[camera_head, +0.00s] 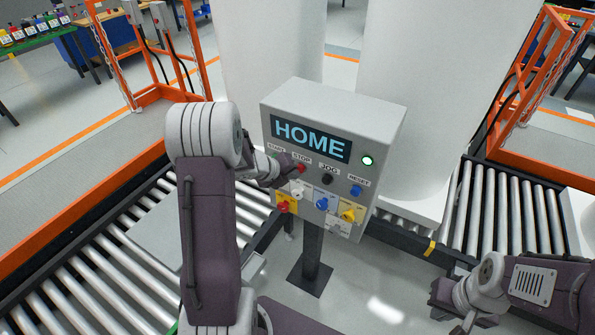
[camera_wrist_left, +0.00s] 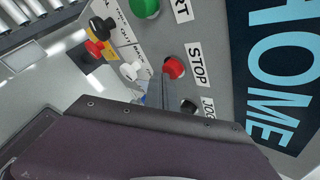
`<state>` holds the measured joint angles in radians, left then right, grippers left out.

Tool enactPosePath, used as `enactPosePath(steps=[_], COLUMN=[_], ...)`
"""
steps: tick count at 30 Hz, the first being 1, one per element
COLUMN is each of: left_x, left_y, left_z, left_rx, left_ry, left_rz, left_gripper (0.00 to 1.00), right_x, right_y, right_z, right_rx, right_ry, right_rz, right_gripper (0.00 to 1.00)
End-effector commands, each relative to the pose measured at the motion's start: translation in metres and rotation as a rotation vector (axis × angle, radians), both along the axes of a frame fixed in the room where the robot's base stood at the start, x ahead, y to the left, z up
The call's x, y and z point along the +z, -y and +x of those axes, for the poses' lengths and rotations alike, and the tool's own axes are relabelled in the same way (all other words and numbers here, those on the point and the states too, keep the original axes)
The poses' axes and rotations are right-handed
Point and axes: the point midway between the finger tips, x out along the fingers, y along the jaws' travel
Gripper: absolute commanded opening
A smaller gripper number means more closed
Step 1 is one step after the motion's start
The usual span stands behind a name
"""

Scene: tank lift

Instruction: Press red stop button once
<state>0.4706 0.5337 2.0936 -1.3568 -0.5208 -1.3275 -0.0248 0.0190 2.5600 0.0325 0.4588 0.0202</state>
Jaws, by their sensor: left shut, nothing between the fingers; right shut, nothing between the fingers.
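The grey control box (camera_head: 385,115) stands on a post, its display reading HOME. The red stop button (camera_head: 301,168) is on its face under the STOP label. In the left wrist view the red button (camera_wrist_left: 174,67) is beside the STOP label, with the shut fingertips of my left gripper (camera_wrist_left: 163,88) right by its edge. I cannot tell whether they touch it. In the head view my left gripper (camera_head: 288,172) is shut and empty at the button, hiding the start button. My right gripper (camera_head: 462,318) is shut and empty at the lower right, away from the box.
A black jog button (camera_head: 327,179) and a blue reset button (camera_head: 356,190) sit right of the stop button. The green start button (camera_wrist_left: 144,7) shows in the wrist view. Colored knobs (camera_head: 322,203) line the lower panel. Roller conveyors (camera_head: 95,275) and white tanks (camera_head: 430,90) surround the box.

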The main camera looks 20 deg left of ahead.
Motion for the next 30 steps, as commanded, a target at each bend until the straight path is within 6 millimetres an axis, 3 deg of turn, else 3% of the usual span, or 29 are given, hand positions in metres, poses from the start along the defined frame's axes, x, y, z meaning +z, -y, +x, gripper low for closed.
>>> enactPosePath(steps=[24, 30], left_x=[0.000, -0.001], left_y=[-0.002, -0.004], left_z=[-0.019, -0.041], left_rx=[0.001, 0.002], left_ry=[0.000, 0.001], left_rz=[-0.001, 0.000], left_gripper=[0.00, 0.00], right_x=[-0.008, -0.015], right_y=[0.000, 0.000], right_z=[0.000, 0.000], right_rx=[0.000, 0.000], right_ry=[0.000, 0.000], right_rz=[0.000, 0.000], right_gripper=[0.00, 0.00])
